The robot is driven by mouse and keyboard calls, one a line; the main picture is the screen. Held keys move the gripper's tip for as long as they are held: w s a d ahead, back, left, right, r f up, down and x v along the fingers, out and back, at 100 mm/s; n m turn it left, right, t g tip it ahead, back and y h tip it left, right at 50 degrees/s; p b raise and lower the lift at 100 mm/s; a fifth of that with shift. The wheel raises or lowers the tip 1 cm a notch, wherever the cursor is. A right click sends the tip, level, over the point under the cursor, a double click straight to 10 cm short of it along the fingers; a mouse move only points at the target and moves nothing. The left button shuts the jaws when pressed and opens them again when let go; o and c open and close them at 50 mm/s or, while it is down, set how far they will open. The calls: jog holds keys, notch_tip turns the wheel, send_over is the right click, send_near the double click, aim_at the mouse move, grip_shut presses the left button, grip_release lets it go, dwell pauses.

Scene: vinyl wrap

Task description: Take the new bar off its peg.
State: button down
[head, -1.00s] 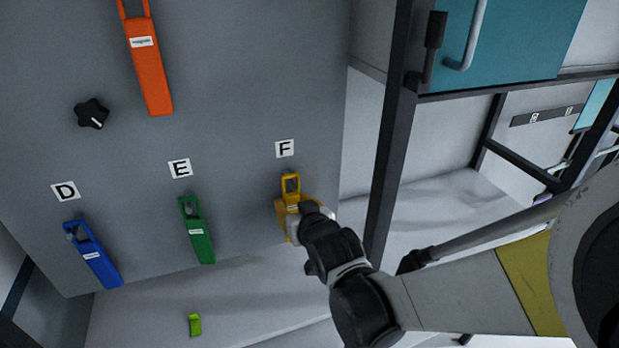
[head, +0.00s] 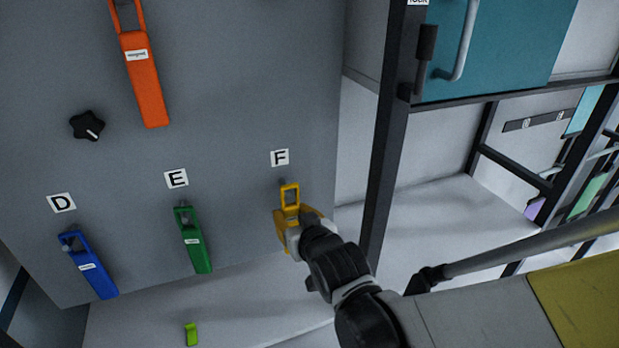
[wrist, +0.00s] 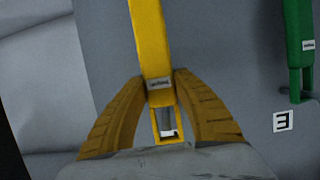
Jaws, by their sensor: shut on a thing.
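The yellow bar (head: 290,195) is below the F label (head: 280,158) on the grey panel in the head view. My gripper (head: 297,221) is shut on it, just under its open loop. A small dark peg (head: 282,182) shows at the upper left of the loop; the loop looks slightly right of it. Whether the peg still passes through the loop is not clear. In the wrist view the yellow bar (wrist: 151,40) runs up between the two ribbed fingers (wrist: 160,82), with its white tag between them and its loop below. My gripper hides part of the bar in the head view.
A green bar (head: 193,240) hangs under E and a blue bar (head: 90,267) under D. An orange bar (head: 145,80) and a black knob (head: 87,125) are higher up. A lime piece (head: 191,334) lies below. A dark post (head: 388,140) stands right of the panel.

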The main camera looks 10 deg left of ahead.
jog(key=s+d, duration=0.5)
jog(key=s, duration=0.3)
jog(key=shift+s+d, duration=0.15)
jog(key=shift+s, duration=0.25)
dwell(0.4)
